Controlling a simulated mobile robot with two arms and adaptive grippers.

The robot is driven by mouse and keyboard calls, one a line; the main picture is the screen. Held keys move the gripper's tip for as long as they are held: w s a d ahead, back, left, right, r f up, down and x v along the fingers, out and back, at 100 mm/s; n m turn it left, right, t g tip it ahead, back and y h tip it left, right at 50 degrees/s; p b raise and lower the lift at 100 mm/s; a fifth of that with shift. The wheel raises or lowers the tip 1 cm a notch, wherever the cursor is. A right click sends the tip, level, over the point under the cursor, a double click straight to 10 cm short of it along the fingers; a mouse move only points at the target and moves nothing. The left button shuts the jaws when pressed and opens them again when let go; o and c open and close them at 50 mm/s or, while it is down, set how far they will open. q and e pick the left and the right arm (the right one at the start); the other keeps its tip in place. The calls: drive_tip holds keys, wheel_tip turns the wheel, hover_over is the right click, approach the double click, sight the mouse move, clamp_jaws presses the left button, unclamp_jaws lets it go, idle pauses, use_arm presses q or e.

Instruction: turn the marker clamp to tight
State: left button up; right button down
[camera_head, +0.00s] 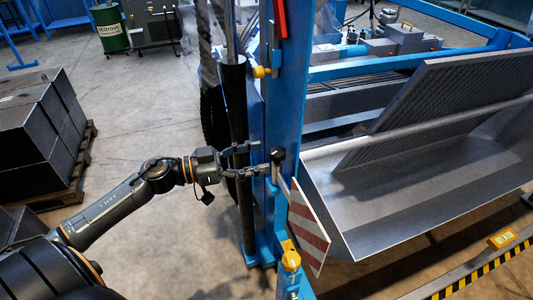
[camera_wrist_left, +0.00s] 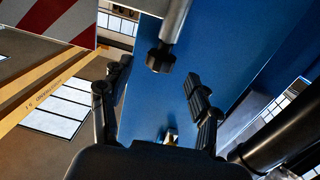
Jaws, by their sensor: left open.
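The marker clamp shows as a black knob (camera_head: 278,155) on a short metal rod at the face of the blue post (camera_head: 285,100). In the left wrist view the knob (camera_wrist_left: 160,61) hangs at the end of the grey rod, in front of the blue surface. The red-and-white striped marker plate (camera_head: 309,238) is below it, tilted. My left gripper (camera_head: 262,157) is open beside the post, its fingertips close to the knob. In the left wrist view the open fingers (camera_wrist_left: 157,84) lie left and right of the knob, with nothing held. I cannot tell whether they touch it.
A dark vertical cylinder (camera_head: 235,120) stands left of the post, close to my left gripper. A grey metal trough (camera_head: 430,180) lies right. Dark boxes (camera_head: 35,125) stand at far left; floor between is clear.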

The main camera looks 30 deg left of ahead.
sight(277, 156)
use_arm(q)
drive_tip(key=x, duration=0.3)
drive_tip(key=c, duration=1.2)
drive_tip(key=shift+a+g, duration=0.1)
drive_tip(key=shift+g, duration=0.2)
